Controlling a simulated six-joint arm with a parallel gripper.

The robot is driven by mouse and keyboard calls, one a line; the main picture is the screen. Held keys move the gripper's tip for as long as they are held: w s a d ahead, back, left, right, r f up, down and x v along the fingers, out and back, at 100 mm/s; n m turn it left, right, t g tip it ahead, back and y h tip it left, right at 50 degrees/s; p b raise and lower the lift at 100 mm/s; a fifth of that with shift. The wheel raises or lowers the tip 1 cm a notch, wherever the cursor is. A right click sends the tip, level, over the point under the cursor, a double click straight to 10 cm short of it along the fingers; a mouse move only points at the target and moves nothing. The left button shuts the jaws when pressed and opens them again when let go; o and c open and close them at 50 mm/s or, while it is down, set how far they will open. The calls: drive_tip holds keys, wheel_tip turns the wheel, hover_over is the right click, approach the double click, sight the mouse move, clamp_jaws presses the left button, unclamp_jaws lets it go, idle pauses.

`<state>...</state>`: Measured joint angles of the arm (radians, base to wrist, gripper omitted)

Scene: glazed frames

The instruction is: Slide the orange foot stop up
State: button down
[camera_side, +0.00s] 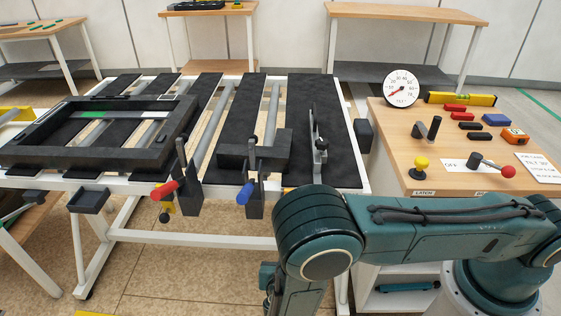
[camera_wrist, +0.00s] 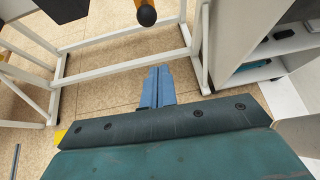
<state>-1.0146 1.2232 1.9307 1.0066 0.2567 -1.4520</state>
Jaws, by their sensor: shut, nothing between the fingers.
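In the wrist view an orange cylinder (camera_wrist: 145,4) with a black ball end shows at the top edge, cut off by the frame. It looks like the foot stop. A second orange piece (camera_wrist: 5,55) shows at the left edge; I cannot tell which one the task means. In the side view a yellow-orange piece with a black ball (camera_side: 164,217) hangs below the table's front edge. My gripper (camera_wrist: 158,88) has its blue fingers together and empty, over the floor, apart from the orange cylinder. My gripper is out of sight in the side view.
The table (camera_side: 130,232) has a white frame and black slats and bears a dark frame (camera_side: 60,160). Red (camera_side: 165,189) and blue (camera_side: 245,194) handled clamps stand at its front. A wooden-topped cabinet (camera_side: 390,165) with levers and a dial stands at right.

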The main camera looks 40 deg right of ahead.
drive_tip(key=shift+s+a+f+n+t, duration=0.1)
drive_tip(key=shift+f+n+t, duration=0.1)
drive_tip(key=shift+f+n, duration=0.15)
drive_tip(key=shift+s+a+f+n+t, duration=0.1)
drive_tip(key=shift+f+n+t, duration=0.15)
drive_tip(key=shift+f, duration=0.1)
drive_tip(key=shift+d, duration=0.15)
drive_tip(key=w+d, duration=0.6)
drive_tip(key=shift+w+d+f, duration=0.2)
drive_tip(key=shift+w+f, duration=0.15)
drive_tip(key=shift+f, duration=0.05)
idle(0.5)
